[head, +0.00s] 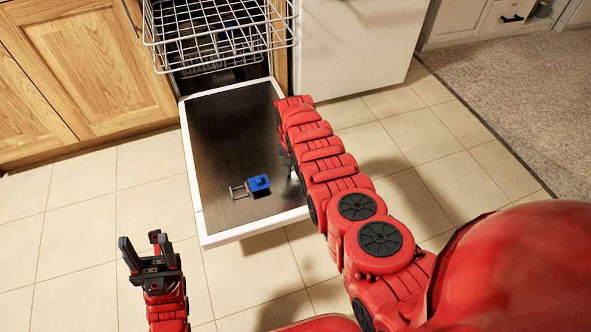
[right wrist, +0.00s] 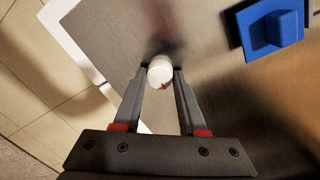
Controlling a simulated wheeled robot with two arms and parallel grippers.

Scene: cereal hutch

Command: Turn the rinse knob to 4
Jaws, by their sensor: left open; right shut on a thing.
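The rinse knob (right wrist: 159,71) is a small white round knob with a red mark on its lower edge, on the dishwasher's open door (head: 225,130). My right gripper (right wrist: 160,75) is shut on the knob, with one finger on each side, in the right wrist view. No numbers around the knob can be read. My left gripper (head: 146,252) is open and empty, above the floor to the left of the door.
A blue part (head: 259,184) with a thin metal piece sits on the door near the knob; it also shows in the right wrist view (right wrist: 272,30). A white wire rack (head: 215,35) is pulled out above the door. Wooden cabinets (head: 90,60) stand left. The tiled floor is clear.

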